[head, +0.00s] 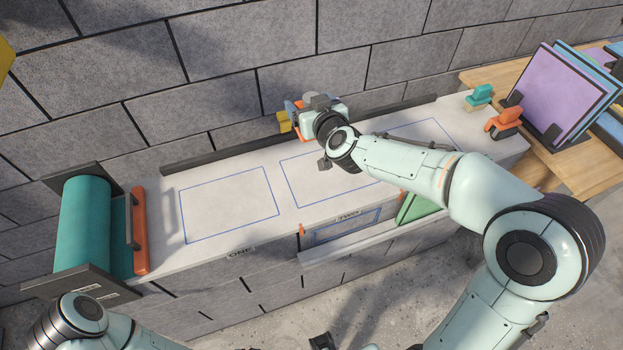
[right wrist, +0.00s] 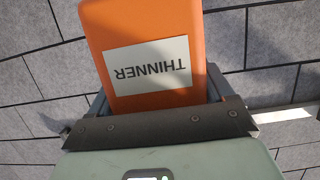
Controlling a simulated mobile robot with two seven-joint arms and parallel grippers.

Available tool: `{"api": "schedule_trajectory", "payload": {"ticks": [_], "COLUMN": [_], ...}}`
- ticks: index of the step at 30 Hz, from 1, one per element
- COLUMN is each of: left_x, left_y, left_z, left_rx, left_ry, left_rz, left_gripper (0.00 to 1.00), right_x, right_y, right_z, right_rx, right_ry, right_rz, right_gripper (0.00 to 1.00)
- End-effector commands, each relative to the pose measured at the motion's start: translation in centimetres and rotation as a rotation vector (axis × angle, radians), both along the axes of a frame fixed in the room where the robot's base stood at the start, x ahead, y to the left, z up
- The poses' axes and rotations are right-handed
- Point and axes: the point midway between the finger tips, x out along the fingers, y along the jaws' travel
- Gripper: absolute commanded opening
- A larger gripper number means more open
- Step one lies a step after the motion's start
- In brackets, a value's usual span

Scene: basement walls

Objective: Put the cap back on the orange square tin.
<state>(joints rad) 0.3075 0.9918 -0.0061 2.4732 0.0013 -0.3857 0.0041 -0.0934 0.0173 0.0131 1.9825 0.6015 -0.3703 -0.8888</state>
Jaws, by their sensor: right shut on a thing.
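The orange square tin (right wrist: 150,45) fills the middle of the right wrist view, with a white THINNER label on its face. My right gripper (right wrist: 158,95) is shut on it, one blue finger at each side. In the head view my right gripper (head: 298,116) is over the back of the white worktop, near the wall, and mostly hides the tin. I cannot tell whether the tin touches the worktop. A small yellow thing (head: 284,122) shows just left of the gripper; I cannot tell what it is. I cannot make out the cap.
The worktop (head: 160,205) has blue-outlined areas; the left one (head: 230,205) is empty. A teal roll (head: 84,225) and an orange bar (head: 139,230) stand at its left end.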

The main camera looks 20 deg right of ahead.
Motion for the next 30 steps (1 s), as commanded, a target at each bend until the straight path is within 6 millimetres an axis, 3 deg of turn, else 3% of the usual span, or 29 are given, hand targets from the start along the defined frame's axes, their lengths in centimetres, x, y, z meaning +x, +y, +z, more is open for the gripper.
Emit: {"api": "schedule_trajectory", "payload": {"ticks": [5, 12, 21, 30], "left_x": [-0.4, -1.7, -2.0, -1.9], "left_y": [0.0, 0.0, 0.0, 0.0], "left_z": [-0.9, -4.4, -6.4, -6.5], "left_rx": [0.000, 0.000, 0.001, 0.001], "left_ry": [0.004, 0.020, 0.021, 0.015], "left_rz": [0.000, 0.000, 0.000, 0.001], "left_gripper": [0.96, 0.96, 0.96, 0.96], "right_x": [0.0, 0.0, 0.0, 0.1], "right_y": [0.0, 0.0, -0.1, 0.0], "right_z": [-1.4, -7.7, -14.3, -15.6], "right_rx": [-0.001, -0.002, -0.001, -0.001], "right_ry": [0.000, 0.005, 0.001, -0.004], "right_rz": [-0.002, 0.000, -0.002, -0.002], "right_gripper": [0.00, 0.00, 0.00, 0.00]}}
